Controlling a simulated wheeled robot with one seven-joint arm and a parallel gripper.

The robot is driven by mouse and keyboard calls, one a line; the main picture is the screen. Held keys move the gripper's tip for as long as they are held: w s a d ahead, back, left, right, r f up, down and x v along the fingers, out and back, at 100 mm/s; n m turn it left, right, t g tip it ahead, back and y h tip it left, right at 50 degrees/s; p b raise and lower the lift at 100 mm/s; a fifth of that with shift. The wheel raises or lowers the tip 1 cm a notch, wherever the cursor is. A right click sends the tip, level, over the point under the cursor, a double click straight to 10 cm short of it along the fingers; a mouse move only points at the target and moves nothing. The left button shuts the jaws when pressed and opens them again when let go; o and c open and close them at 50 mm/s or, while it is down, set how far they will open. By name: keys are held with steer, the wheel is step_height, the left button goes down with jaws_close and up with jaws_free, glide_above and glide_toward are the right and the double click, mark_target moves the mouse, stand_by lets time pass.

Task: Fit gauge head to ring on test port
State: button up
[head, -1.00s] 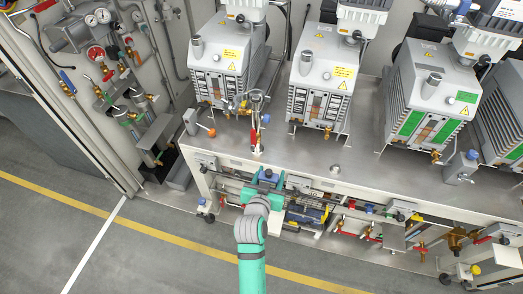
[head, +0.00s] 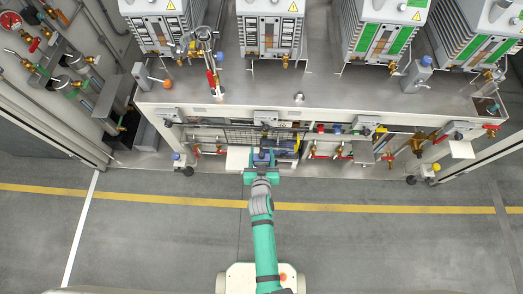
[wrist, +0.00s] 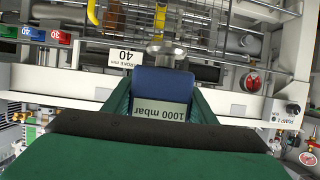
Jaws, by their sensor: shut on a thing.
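My gripper (head: 262,167) is in front of the bench's front edge. In the wrist view, its green fingers (wrist: 162,105) are shut on the gauge head (wrist: 163,82), a blue body with a white "1000 mbar" label and a metal flange (wrist: 167,50) at its far end. The gauge head also shows small and dark in the head view (head: 262,157). A short metal stub (head: 299,97) stands on the bench top, right of and beyond my gripper. It may be the test port; I cannot make out a ring on it.
A metal fitting with a red-handled part (head: 213,80) stands at left. Valves and a wire basket (head: 240,135) sit below the front edge. The floor (head: 380,240) is open.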

steer(key=shift+w+d+r, duration=0.1)
steer(key=shift+w+d, duration=0.05)
steer(key=shift+d, duration=0.1)
stand_by(0.3)
